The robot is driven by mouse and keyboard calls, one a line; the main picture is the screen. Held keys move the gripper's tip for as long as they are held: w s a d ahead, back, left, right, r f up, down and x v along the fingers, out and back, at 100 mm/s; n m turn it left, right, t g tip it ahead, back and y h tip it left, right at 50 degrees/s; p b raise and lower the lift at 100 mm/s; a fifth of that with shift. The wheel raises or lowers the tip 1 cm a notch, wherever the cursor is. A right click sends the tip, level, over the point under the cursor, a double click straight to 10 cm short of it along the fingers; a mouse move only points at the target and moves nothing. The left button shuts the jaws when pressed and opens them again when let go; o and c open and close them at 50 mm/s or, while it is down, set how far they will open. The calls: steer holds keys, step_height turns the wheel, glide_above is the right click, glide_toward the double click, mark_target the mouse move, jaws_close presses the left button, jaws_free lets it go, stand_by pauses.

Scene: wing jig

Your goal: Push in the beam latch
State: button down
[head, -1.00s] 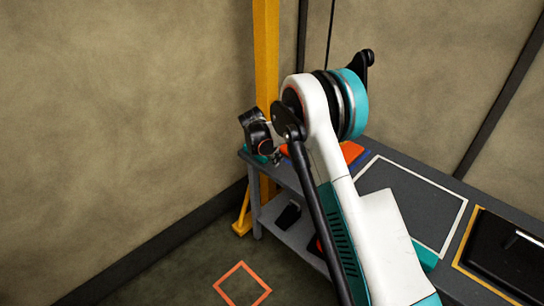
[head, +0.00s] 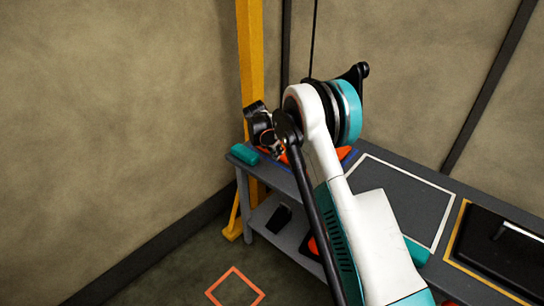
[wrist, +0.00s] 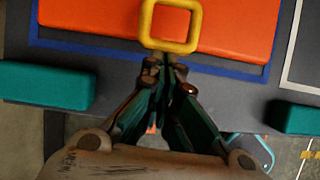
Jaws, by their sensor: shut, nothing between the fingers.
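I cannot make out a beam latch for certain in either view. In the wrist view a yellow square ring (wrist: 171,46) lies at the near edge of an orange slab (wrist: 105,22). My gripper (wrist: 165,66) is shut and empty, with its fingertips just below the ring in the picture; I cannot tell whether they touch it. In the head view my gripper (head: 274,150) is over the far left end of the bench, and my arm partly hides the orange slab (head: 343,152). A yellow post (head: 251,60) stands behind it.
The slab lies inside a blue outline on the grey bench (head: 285,178). Teal blocks stand on its left (wrist: 45,85) and right (wrist: 299,117). A black tray (head: 495,255) is at the right. Dark items lie on the lower shelf (head: 278,218).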

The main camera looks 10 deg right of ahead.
steer(key=w+d, duration=0.1)
steer(key=d, duration=0.1)
steer(key=w+d, duration=0.2)
steer(key=shift+d, duration=0.1)
